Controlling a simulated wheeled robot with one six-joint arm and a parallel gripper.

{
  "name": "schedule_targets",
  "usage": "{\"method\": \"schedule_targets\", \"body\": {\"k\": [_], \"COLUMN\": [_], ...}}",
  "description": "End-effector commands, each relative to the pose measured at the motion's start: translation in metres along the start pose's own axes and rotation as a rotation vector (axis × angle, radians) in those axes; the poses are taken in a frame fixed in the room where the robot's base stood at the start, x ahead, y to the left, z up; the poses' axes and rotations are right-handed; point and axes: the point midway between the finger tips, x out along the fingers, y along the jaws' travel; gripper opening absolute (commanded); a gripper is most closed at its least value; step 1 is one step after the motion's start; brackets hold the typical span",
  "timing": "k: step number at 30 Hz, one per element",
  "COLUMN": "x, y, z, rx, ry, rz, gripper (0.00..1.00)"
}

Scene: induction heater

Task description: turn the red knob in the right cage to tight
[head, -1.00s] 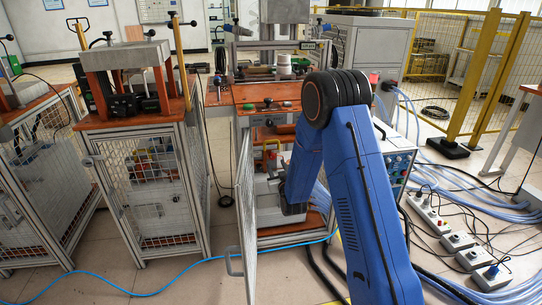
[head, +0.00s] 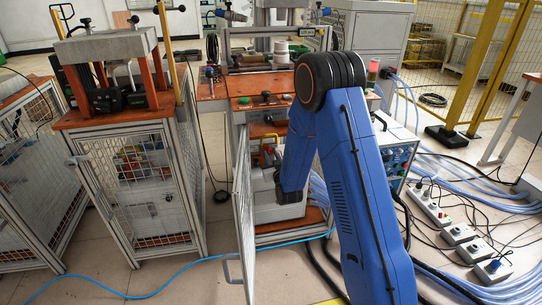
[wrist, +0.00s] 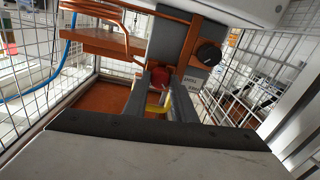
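The red knob (wrist: 160,77) shows in the wrist view inside the right cage, straight ahead between my gripper's two dark fingers. My gripper (wrist: 162,98) is open, with a finger on either side of the knob's line. I cannot tell whether either finger touches the knob. A yellow part (wrist: 155,105) sits just below the knob, also between the fingers. In the head view my arm reaches into the right cage (head: 257,236) through its open front. The fingers and the knob are hidden there behind my arm and the grey wrist parts.
The right cage's mesh door (head: 243,210) stands open just left of my arm. Mesh walls (wrist: 240,75) and an orange shelf (wrist: 105,42) are close around my gripper. The left cage (head: 140,190) stands beside it. Power strips (head: 455,230) and cables lie on the floor at right.

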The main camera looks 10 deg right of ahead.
Motion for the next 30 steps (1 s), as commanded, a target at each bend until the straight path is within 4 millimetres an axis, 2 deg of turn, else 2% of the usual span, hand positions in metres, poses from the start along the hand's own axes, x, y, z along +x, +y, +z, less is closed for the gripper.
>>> {"method": "schedule_targets", "body": {"k": [1,2,3,14,20,30], "x": [0.0,0.0,0.0,0.0,-0.0001,-0.0003], "y": [0.0,0.0,0.0,-0.0001,0.0001,0.0003], "z": [0.0,0.0001,0.0001,0.0003,0.0006,0.0015], "rx": [0.0,0.0,0.0,0.05,0.167,0.478], "ry": [0.0,0.0,0.0,0.002,0.006,0.017], "rz": [0.0,0.0,0.0,0.0,0.0,0.002], "gripper": [0.12,0.04,0.01,0.02,0.02,0.02]}}
